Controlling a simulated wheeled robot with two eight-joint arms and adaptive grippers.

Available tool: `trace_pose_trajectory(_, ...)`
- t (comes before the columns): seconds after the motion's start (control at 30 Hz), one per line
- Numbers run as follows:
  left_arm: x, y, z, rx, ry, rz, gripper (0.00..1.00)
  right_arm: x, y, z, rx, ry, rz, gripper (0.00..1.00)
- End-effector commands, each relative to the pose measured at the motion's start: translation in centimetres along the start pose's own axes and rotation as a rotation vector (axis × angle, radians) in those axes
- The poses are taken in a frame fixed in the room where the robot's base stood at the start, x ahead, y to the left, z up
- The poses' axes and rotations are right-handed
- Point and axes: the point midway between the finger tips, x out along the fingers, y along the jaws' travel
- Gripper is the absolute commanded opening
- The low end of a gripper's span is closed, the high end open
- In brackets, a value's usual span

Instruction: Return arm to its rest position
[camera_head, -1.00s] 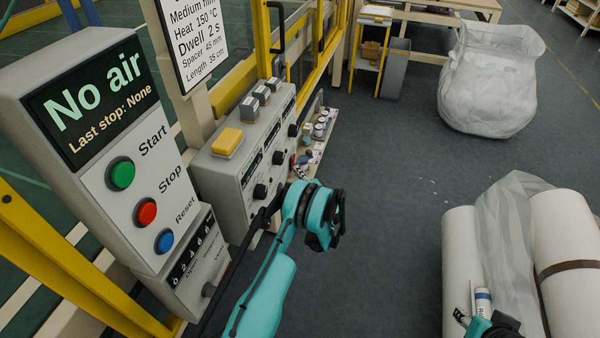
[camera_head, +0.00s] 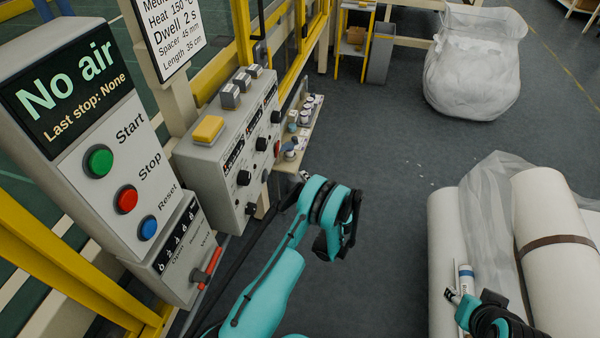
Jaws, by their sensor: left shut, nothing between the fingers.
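My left arm (camera_head: 268,290), teal with black joints, comes up from the bottom centre and bends at a black wrist. My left gripper (camera_head: 290,199) is small and dark, shut and empty, apart from the control panel's right side. Its fingertips are hard to make out. My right gripper (camera_head: 462,299) shows at the lower right, beside a white tube with a blue band (camera_head: 465,278). Its fingers are partly hidden, and I cannot tell whether they hold the tube.
A display box (camera_head: 85,85) reading "No air" has green, red and blue buttons. Below it is a red lever (camera_head: 210,268). A grey knob panel (camera_head: 225,140) stands beside it. White rolls (camera_head: 550,230) lie at right. A white bag (camera_head: 475,65) stands behind. The middle floor is clear.

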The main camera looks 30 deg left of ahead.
Motion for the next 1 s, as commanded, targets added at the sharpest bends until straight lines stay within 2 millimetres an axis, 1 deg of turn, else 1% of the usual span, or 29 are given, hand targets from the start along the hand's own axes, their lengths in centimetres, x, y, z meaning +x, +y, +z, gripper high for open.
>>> trace_pose_trajectory(0.03,-0.2,0.2,0.0,0.000,0.000,0.000,0.00,0.3,0.0,0.2,0.000,0.000,0.000,0.40)
trace_pose_trajectory(0.13,-0.5,0.1,0.1,0.000,-0.002,0.000,0.00,0.4,0.0,0.2,0.000,0.000,0.000,0.40)
trace_pose_trajectory(0.67,-0.5,-0.2,0.0,-0.001,-0.001,0.002,0.00,0.3,0.0,0.2,0.000,0.000,0.000,0.40)
trace_pose_trajectory(0.77,-0.4,-1.2,-0.4,-0.013,0.000,0.026,0.00,0.3,0.0,0.2,0.000,0.000,0.000,0.40)
trace_pose_trajectory(0.83,-0.4,-2.7,-0.9,-0.032,0.001,0.062,0.00,0.3,0.0,0.2,0.000,0.000,0.000,0.40)
trace_pose_trajectory(0.87,-0.4,-3.6,-1.1,-0.043,0.001,0.083,0.00,0.3,0.0,0.2,0.000,0.000,0.000,0.40)
trace_pose_trajectory(1.0,-1.1,-8.0,-1.8,-0.109,0.004,0.204,0.00,0.3,0.0,0.2,0.000,0.000,0.000,0.40)
